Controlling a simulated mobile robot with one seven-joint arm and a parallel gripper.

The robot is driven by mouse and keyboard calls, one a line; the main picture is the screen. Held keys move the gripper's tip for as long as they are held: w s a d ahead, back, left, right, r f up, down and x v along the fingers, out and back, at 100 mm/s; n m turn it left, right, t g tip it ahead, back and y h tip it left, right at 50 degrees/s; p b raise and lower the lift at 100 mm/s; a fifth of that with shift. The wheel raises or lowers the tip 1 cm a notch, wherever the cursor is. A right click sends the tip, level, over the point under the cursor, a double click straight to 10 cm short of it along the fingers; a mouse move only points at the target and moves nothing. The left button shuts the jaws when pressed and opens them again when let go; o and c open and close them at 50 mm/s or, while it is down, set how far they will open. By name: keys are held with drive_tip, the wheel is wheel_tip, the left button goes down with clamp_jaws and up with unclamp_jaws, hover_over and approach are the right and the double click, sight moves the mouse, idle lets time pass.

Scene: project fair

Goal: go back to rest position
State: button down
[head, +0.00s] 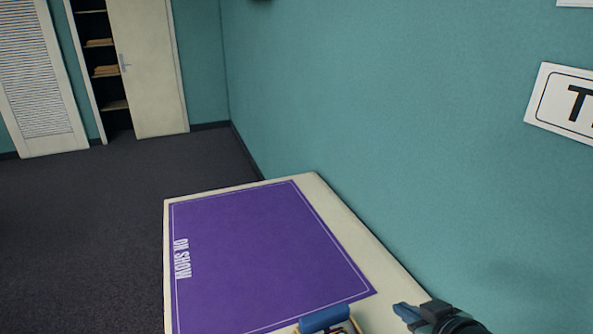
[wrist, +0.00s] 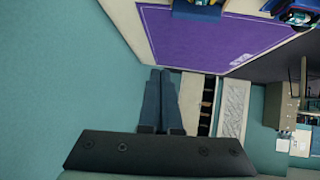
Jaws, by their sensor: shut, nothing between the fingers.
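My gripper (head: 408,311) shows at the bottom right of the head view, over the right edge of the table and near the teal wall. In the wrist view its two blue fingers (wrist: 160,90) lie side by side, shut, with nothing between them. The pale table (head: 341,222) carries a purple mat (head: 255,250) marked "ON SHOW". The mat also shows in the wrist view (wrist: 210,45). A blue-topped object (head: 325,319) sits at the mat's near edge, cut off by the frame.
The teal wall (head: 400,120) runs close along the table's right side. A sign (head: 565,102) hangs on it. Dark carpet (head: 80,230) is clear to the left. A cabinet (head: 150,70) with a partly open front stands at the back. Other furniture (wrist: 282,105) shows at right in the wrist view.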

drive_tip(key=w+a+r+t+h, duration=0.1)
drive_tip(key=a+r+t, duration=0.15)
drive_tip(key=r, duration=0.65)
drive_tip(key=w+a+r+m+t+h, duration=0.1)
drive_tip(key=w+a+r+t, duration=0.15)
drive_tip(key=r, duration=0.55)
drive_tip(key=a+r+t+h, duration=0.15)
drive_tip(key=a+r, duration=0.25)
drive_tip(key=r, duration=0.5)
drive_tip(key=s+a+r+t, duration=0.3)
drive_tip(key=s+r, duration=0.2)
drive_tip(key=r, duration=0.3)
drive_tip(key=s+a+r+m+t+y+p, duration=0.1)
drive_tip(key=s+a+r+t, duration=0.3)
drive_tip(key=r, duration=0.3)
drive_tip(key=s+a+r+m+t+y, duration=0.1)
drive_tip(key=s+a+r+t, duration=0.2)
drive_tip(key=s+r, duration=0.3)
wheel_tip(320, 180, up, 3)
drive_tip(key=shift+s+a+f+p, duration=0.15)
drive_tip(key=shift+a+p, duration=0.15)
drive_tip(key=shift+p, duration=0.1)
drive_tip(key=c, duration=1.5)
unclamp_jaws()
drive_tip(key=shift+t, duration=0.25)
drive_tip(key=shift+c, duration=0.2)
